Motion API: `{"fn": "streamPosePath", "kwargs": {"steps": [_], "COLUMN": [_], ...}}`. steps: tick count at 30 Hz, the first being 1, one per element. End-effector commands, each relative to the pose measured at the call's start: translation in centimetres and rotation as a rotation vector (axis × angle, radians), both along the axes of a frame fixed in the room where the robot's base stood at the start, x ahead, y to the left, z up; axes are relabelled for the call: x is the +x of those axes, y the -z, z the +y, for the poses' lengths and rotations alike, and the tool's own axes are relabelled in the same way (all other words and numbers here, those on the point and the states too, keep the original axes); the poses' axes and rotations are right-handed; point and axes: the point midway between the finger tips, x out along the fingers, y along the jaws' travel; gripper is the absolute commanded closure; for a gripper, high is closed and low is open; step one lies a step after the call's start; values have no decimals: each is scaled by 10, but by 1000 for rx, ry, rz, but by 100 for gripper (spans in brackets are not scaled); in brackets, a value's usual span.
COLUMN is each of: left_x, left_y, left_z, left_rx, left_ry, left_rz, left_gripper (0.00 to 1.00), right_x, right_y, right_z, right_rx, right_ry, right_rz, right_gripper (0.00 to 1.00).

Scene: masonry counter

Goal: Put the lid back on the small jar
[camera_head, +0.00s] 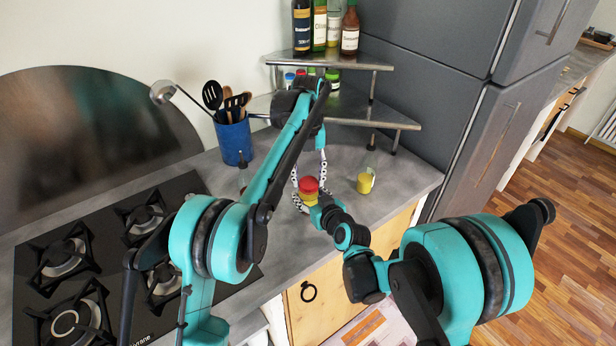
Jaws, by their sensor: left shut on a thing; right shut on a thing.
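A small yellow jar (310,197) is on or just above the grey counter, at the middle of the view. A red lid (308,184) sits at the jar's top; from this angle I cannot tell whether it rests on the rim or is held just over it. My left gripper (310,174) reaches down from above, its chain-like fingers around the red lid. My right gripper (302,200) comes from the front right, with its fingers around the yellow jar. The jar's lower part is partly hidden by the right gripper.
A small yellow-filled glass (365,183) stands right of the jar. A blue utensil holder (234,142) stands behind left. A metal corner shelf (345,114) with bottles stands behind. A black gas hob (90,262) lies to the left. The counter's front edge is close to the jar.

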Motion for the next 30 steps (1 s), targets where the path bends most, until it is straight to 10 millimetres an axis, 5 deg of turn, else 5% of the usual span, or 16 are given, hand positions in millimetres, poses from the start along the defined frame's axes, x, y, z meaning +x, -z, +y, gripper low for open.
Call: {"fn": "streamPosePath", "kwargs": {"steps": [8,9,11,20,30], "left_x": [0,0,0,0,0], "left_y": [0,0,0,-2,-41], "left_z": [0,0,0,0,0], "left_rx": [0,0,0,0,0], "left_ry": [7,7,6,5,5], "left_rz": [0,0,0,0,0], "left_gripper": [60,41,31,31,31], "right_x": [0,0,0,-1,-1], "right_y": [1,1,1,1,1], "right_z": [0,0,0,0,0], "right_rx": [-1,-1,-1,-1,-1], "right_ry": [-1,-1,-1,-1,-1], "right_rz": [2,2,2,2,2], "right_gripper": [100,100,100,100,100]}}
